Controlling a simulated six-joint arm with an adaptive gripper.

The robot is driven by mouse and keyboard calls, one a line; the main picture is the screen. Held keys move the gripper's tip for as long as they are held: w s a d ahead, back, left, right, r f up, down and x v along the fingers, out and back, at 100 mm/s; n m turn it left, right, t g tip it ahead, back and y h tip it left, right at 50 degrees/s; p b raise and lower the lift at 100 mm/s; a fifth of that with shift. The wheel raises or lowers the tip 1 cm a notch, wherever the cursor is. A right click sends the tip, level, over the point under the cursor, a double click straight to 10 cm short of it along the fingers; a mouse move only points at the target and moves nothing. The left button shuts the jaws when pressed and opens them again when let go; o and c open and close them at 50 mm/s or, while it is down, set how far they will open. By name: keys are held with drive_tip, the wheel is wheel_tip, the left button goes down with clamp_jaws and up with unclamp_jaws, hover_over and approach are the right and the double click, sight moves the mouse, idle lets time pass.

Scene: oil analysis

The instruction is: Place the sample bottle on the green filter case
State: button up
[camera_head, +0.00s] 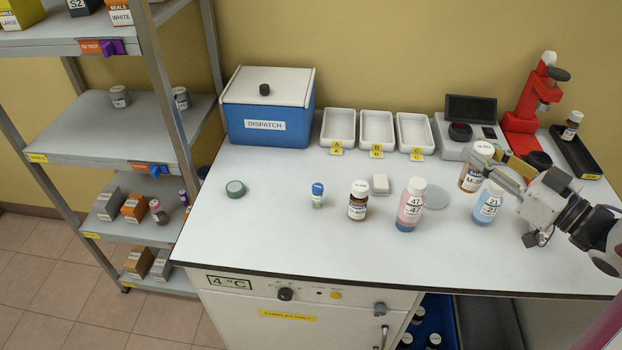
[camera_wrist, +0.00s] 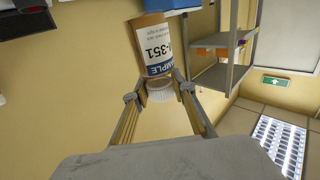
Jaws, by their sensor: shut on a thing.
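The sample bottle (camera_head: 470,180) is amber with a white cap and a white label, at the right of the bench in the head view. In the wrist view the bottle (camera_wrist: 155,45) shows a label with "SAMPLE" and "351". My gripper (camera_head: 492,163) reaches in from the right and is shut on the bottle near its cap; the fingertips (camera_wrist: 161,88) sit on either side of the cap in the wrist view. The bottle looks slightly tilted in the head view; I cannot tell how far it is above the bench. The green filter case (camera_head: 235,188), small and round, lies at the bench's left.
A blue dispatch box (camera_head: 268,107) and white trays (camera_head: 376,130) line the back. The bench around the green case is clear.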

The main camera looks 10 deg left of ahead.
drive_tip(key=w+a+n+g+y, duration=0.1)
drive_tip(key=w+a, duration=0.5)
drive_tip(key=a, duration=0.7)
drive_tip(key=w+a+n+g+y, duration=0.1)
drive_tip(key=w+a, duration=0.5)
drive_tip(key=a, duration=0.7)
drive_tip(key=s+a+n+g+y, duration=0.2)
drive_tip(key=s+a+g, duration=0.1)
drive_tip(key=a, duration=2.4)
drive_tip(key=shift+a+f, duration=0.1)
drive_tip(key=shift+f, duration=2.3)
wheel_tip(320, 180, down, 6)
drive_tip(key=shift+f, duration=0.15)
